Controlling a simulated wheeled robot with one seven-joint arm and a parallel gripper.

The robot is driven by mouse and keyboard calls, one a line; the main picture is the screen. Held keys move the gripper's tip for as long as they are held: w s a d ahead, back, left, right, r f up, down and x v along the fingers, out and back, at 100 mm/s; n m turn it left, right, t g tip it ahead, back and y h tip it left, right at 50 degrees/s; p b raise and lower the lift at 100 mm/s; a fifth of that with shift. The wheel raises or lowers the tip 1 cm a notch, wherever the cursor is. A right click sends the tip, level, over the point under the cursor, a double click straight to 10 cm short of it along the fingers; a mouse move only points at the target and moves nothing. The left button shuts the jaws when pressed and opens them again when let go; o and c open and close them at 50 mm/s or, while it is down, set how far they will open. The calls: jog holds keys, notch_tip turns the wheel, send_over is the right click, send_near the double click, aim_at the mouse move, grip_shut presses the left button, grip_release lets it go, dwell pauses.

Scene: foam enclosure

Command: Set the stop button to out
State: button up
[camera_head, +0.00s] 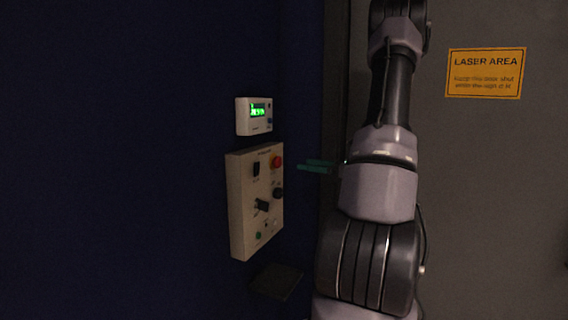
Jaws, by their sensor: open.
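The stop button (277,162) is a red round button at the upper right of a beige control panel (238,215) on the dark blue wall. I cannot tell from this view whether it is in or out. My gripper (302,167) shows as two thin green fingers pointing left toward the panel, at about the height of the red button. The fingers appear a little to the right of the button, apart from it in the picture. They are open and nothing shows between them. My arm hides the gripper's body.
The panel also carries a black rocker switch (256,168), a dark round knob (278,193), a black selector (262,205) and a small green button (258,235). A white display box (243,117) hangs above. A dark ledge (276,281) is below. A yellow laser sign (486,73) is at right.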

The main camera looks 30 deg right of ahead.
aim_at(280, 161)
jog(key=x, duration=0.9)
jog(key=shift+w+a, duration=0.1)
jog(key=shift+a, duration=0.1)
jog(key=shift+c, duration=0.2)
